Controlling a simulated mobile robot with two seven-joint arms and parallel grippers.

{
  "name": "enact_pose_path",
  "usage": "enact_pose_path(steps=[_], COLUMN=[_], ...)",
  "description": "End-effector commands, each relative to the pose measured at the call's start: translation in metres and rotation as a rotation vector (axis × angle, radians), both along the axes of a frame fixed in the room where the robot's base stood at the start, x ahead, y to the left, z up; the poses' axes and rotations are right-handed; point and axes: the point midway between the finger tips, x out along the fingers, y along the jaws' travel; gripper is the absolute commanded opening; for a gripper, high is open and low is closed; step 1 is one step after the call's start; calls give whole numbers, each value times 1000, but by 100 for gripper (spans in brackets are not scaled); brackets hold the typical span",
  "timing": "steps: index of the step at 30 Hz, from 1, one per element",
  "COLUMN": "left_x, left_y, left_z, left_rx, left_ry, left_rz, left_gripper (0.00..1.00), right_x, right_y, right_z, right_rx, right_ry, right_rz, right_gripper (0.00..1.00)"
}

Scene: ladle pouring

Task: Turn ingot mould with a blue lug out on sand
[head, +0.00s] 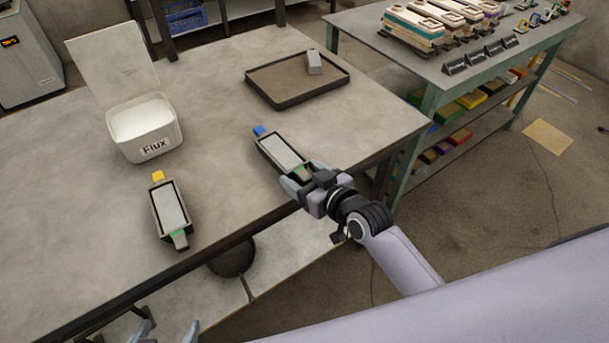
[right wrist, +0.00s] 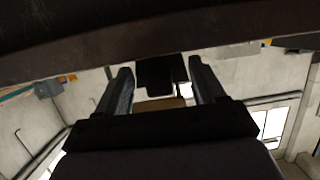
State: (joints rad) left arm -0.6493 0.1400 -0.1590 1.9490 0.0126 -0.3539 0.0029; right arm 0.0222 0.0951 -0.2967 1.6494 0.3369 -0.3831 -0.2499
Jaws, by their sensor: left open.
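The ingot mould with a blue lug (head: 261,131) lies on the table in the head view, filled with a grey ingot (head: 282,152). Its near handle end is partly hidden by my right gripper (head: 303,179). In the right wrist view a dark block (right wrist: 160,73) lies between the fingers of my right gripper (right wrist: 161,80), with narrow gaps seen beside it; the fingers look open around it. The sand (head: 285,82) fills a dark tray (head: 281,104) farther back. My left gripper (head: 166,331) is open and empty at the bottom edge, off the table's front.
Another mould, with a yellow lug (head: 158,177), lies to the left, also filled. A white flux tub (head: 162,136) stands open behind it. A grey ingot (head: 314,64) sits in the tray's back right. A green shelf table (head: 424,98) stands at the right.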

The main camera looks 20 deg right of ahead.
Motion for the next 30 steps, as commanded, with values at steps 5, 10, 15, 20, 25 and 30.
enact_pose_path(steps=[5,10,15,20,25,30], left_x=[0,0,0,0,0,0], left_y=[0,0,0,0,0,0], left_z=[0,0,5,18,29,33], left_rx=[0,0,0,0,0,0], left_ry=[0,0,0,0,0,-1], left_rz=[0,0,0,0,0,0], left_gripper=[93,93,93,93,93,93], right_x=[0,0,2,2,2,2], right_y=[0,0,0,0,0,0], right_z=[0,0,11,23,34,44], right_rx=[0,0,6,6,5,6], right_ry=[0,0,-16,-16,-16,-17], right_rz=[0,0,-2,-2,-2,-2], right_gripper=[18,18,18,18,18,18])
